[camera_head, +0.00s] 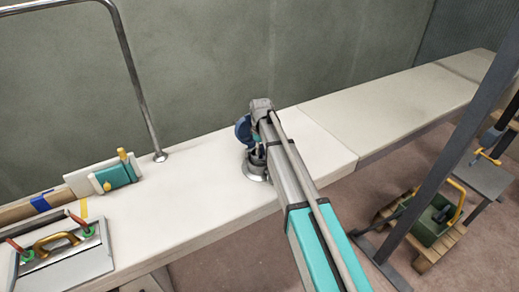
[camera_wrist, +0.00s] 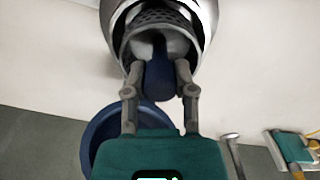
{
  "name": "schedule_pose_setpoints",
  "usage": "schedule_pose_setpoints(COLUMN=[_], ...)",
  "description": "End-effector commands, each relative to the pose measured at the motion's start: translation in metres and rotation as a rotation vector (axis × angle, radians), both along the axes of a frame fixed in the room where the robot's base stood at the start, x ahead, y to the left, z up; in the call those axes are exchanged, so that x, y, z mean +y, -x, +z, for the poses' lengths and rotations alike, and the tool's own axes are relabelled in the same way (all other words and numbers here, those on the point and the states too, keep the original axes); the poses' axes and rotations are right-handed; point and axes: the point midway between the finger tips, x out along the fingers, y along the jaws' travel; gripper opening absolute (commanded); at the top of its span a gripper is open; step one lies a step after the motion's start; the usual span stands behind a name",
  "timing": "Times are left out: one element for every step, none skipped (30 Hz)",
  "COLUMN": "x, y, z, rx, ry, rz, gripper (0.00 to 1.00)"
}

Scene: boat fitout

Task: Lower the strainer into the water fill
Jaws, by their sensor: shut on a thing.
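The water fill is a shiny metal ring on the white deck, at the top of the wrist view (camera_wrist: 207,18). In the head view its round flange (camera_head: 254,175) shows below the end of my arm. The strainer (camera_wrist: 140,22), with dark perforated mesh and a dark blue grip, shows within the ring's outline. My gripper (camera_wrist: 159,72) is shut on the blue grip, one finger on each side. I cannot tell how deep the strainer sits or whether it touches the ring. In the head view the strainer is mostly hidden by my arm.
A metal rail (camera_head: 130,70) rises from the deck at the left. A teal block with yellow knobs (camera_head: 118,175) and a metal plate with handles (camera_head: 65,255) lie left. A dark post (camera_head: 445,150) and a green crate (camera_head: 432,222) stand right. The deck beyond is clear.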

Motion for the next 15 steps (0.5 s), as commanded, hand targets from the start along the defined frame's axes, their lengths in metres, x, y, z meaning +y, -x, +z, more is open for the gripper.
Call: schedule_pose_setpoints(x=[0.0,0.0,0.0,0.0,0.0,0.0,0.0,0.0,0.0,0.0,0.0,0.0,0.0,0.0,0.0], y=[0.0,0.0,0.0,0.0,0.0,0.0,0.0,0.0,0.0,0.0,0.0,0.0,0.0,0.0,0.0], z=[-0.005,-0.006,-0.008,-0.009,-0.01,-0.012,-0.013,-0.014,-0.016,-0.017,-0.018,-0.02,-0.021,-0.022,-0.024], rx=[0.0,0.0,0.0,0.0,0.0,0.0,0.0,0.0,0.0,0.0,0.0,0.0,0.0,0.0,0.0], ry=[0.0,0.0,0.0,0.0,0.0,0.0,0.0,0.0,0.0,0.0,0.0,0.0,0.0,0.0,0.0], rz=[0.0,0.0,0.0,0.0,0.0,0.0,0.0,0.0,0.0,0.0,0.0,0.0,0.0,0.0,0.0], gripper=[0.0,0.0,0.0,0.0,0.0,0.0,0.0,0.0,0.0,0.0,0.0,0.0,0.0,0.0,0.0])
